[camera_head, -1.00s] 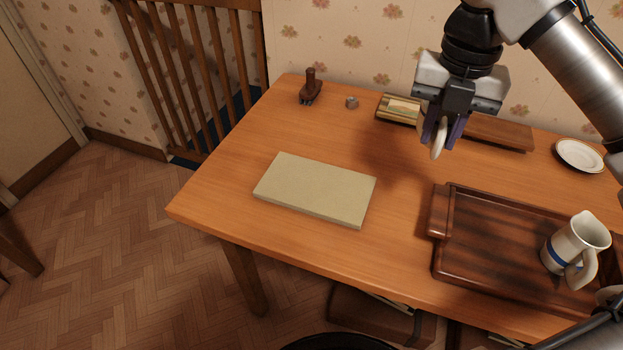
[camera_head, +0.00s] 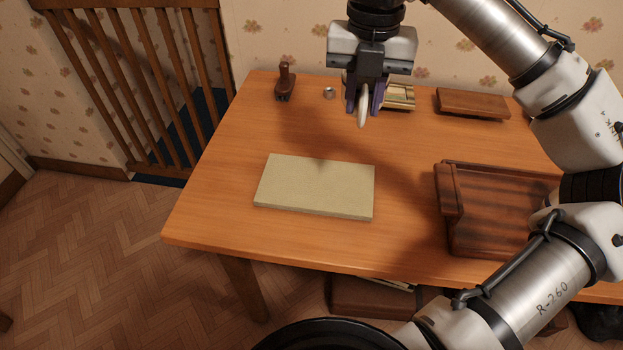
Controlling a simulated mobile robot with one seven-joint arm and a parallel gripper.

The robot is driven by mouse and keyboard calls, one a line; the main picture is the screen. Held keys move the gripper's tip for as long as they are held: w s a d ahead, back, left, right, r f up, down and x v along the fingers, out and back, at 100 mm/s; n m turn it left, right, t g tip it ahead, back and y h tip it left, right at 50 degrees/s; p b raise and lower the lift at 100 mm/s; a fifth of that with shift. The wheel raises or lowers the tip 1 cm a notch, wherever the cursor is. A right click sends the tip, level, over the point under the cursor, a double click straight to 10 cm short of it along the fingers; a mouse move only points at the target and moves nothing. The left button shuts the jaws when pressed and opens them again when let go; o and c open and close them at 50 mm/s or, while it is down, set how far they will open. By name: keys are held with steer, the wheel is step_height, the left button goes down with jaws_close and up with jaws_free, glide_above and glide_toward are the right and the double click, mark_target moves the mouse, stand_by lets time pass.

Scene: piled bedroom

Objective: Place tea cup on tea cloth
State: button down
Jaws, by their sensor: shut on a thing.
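The tea cloth (camera_head: 315,186) appears as a flat, pale green folded slab on the left half of the wooden table. My gripper (camera_head: 364,104) points down above the table, behind and a little right of the cloth. Its purple-grey fingers are shut on a small white thing, which I take to be the tea cup (camera_head: 363,117). Only a narrow white part of it shows between and below the fingers, so its full shape is hidden. It is held in the air, apart from the cloth.
A dark wooden tray (camera_head: 490,238) lies at the right, partly covered by my arm. At the back stand a brown stamp-like object (camera_head: 285,83), a small metal ring (camera_head: 329,92), a box (camera_head: 398,97) and a wooden block (camera_head: 472,104). Table around the cloth is clear.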

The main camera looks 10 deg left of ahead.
steer(key=shift+a+f, duration=0.1)
steer(key=shift+a, duration=0.25)
glide_above(345, 201)
step_height(345, 201, down, 20)
steer(key=shift+r+b, duration=0.15)
steer(key=shift+b, duration=0.3)
steer(key=shift+f, duration=0.25)
steer(key=c, duration=1.2)
jaws_free()
steer(key=shift+r, duration=0.15)
step_height(345, 201, up, 12)
steer(key=shift+r, duration=0.1)
